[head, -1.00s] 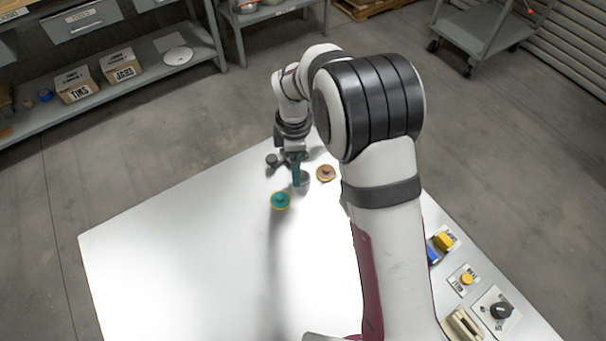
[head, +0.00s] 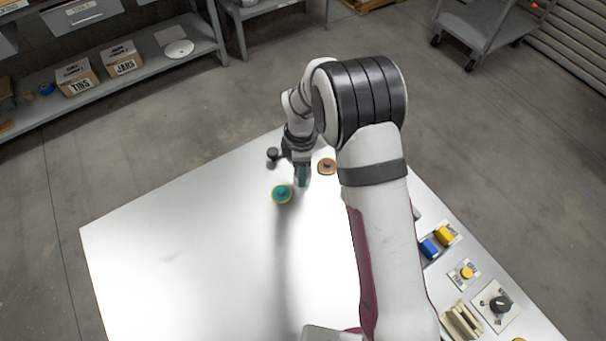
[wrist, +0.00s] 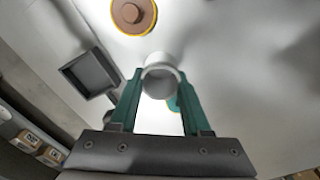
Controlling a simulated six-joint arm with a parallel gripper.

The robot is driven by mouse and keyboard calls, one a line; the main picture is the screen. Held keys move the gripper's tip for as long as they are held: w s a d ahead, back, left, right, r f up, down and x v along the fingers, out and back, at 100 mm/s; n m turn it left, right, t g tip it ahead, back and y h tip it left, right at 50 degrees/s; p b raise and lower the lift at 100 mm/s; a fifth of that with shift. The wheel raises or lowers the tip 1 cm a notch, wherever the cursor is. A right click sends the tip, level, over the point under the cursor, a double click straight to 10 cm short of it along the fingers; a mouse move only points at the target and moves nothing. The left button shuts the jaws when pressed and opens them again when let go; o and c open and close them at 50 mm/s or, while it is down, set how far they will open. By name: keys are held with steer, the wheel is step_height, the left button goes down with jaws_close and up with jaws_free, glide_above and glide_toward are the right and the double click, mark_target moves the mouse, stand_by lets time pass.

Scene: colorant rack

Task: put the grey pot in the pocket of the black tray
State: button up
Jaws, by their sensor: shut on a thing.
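The grey pot (wrist: 162,78) is a pale round cup between the green fingertips of my gripper (wrist: 160,82) in the wrist view. My gripper is shut on it. In the head view my gripper (head: 302,176) is low over the far part of the table, and its fingers mostly hide the pot. The black tray (wrist: 88,73), with a square pocket, lies left of the pot in the wrist view, apart from it. The pocket looks empty. In the head view my arm hides most or all of the tray.
A brown, yellow-rimmed round piece (wrist: 133,13) and a green, yellow-rimmed one (head: 282,194) lie near my gripper. A small dark round thing (head: 272,154) is to its left. Blue and yellow blocks (head: 437,241) and a black knob (head: 501,304) line the right edge. The table's left part is clear.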

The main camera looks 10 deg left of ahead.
jaws_close()
step_height(320, 180, up, 10)
steer(key=w+d+r, duration=0.2)
steer(key=w+d, duration=0.5)
steer(key=a+f, duration=0.2)
steer(key=a, duration=0.1)
steer(key=w+a+f, duration=0.1)
steer(key=a+f, duration=0.1)
steer(key=a, duration=0.2)
steer(key=a+f, duration=0.2)
steer(key=a, duration=0.1)
steer(key=shift+w+a+f, duration=0.3)
steer(key=shift+w+a, duration=0.05)
steer(key=shift+a, duration=0.05)
step_height(320, 180, down, 3)
steer(key=shift+a+f, duration=0.1)
steer(key=shift+f, duration=0.4)
